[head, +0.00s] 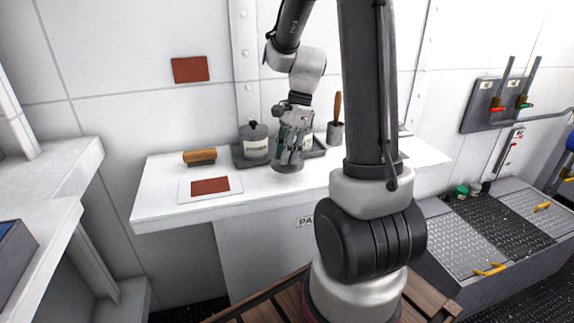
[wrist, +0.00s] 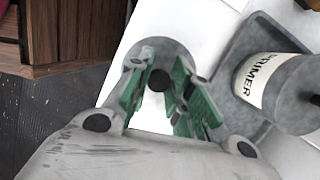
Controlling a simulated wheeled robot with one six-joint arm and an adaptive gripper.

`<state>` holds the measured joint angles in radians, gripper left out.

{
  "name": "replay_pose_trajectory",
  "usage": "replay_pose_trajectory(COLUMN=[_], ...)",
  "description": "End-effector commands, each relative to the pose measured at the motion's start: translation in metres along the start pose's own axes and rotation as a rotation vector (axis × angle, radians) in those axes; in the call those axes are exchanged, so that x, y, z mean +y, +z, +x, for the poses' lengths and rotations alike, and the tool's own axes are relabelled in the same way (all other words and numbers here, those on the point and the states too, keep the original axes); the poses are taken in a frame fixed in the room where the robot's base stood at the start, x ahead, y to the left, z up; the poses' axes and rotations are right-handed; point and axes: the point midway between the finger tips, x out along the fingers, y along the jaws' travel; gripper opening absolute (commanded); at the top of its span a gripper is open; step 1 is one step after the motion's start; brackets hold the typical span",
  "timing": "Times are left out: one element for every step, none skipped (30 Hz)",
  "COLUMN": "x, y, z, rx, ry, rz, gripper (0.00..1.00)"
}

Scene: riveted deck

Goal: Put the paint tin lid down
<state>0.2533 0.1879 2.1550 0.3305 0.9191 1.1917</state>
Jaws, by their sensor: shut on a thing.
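The paint tin lid (wrist: 152,50) is a grey disc with a black knob, held in my gripper (wrist: 158,88). The green-padded fingers are closed about the knob. In the head view the lid (head: 288,168) shows under my gripper (head: 291,145), over the front part of the white bench (head: 160,205), in front of the grey tray. I cannot tell whether it touches the bench top. A grey tin labelled PRIMER (wrist: 268,85) stands in the tray (wrist: 262,25), right of the gripper in the wrist view; in the head view this tin (head: 254,147) has a dark knobbed top.
A wooden-backed brush (head: 199,157) and a white card with a red patch (head: 210,187) lie left on the bench. A pot with a wooden handle (head: 335,130) stands behind the gripper. Bare bench lies around the card; the front edge is close to the lid.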

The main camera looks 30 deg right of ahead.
Motion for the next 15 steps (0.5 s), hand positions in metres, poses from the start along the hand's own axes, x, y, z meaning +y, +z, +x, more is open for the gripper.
replay_pose_trajectory(x=[0.000,0.000,0.000,-0.001,-0.001,-0.001,-0.001,-0.001,-0.001,-0.001,-0.001,-0.001,-0.001,-0.001,-0.001], y=[-0.002,-0.003,-0.004,-0.006,-0.007,-0.008,-0.009,-0.009,-0.009,-0.009,-0.009,-0.009,-0.009,-0.009,-0.009], z=[0.006,0.009,0.015,0.020,0.025,0.029,0.032,0.033,0.033,0.033,0.033,0.033,0.033,0.033,0.033], rx=[0.000,0.000,0.000,0.000,0.000,0.000,0.000,0.000,0.000,0.000,0.000,0.001,0.001,0.001,0.000], ry=[0.002,0.002,0.004,0.003,0.004,0.003,0.002,0.001,0.000,0.000,0.000,0.000,0.000,0.000,0.000], rz=[0.001,0.001,0.001,0.001,0.001,0.001,0.000,0.000,0.000,0.000,0.000,0.000,0.000,0.000,0.000], gripper=[0.00,0.00,0.00,0.00,0.00,0.00,0.00,0.00,0.00,0.00,0.00,0.00,0.00,0.00,0.00])
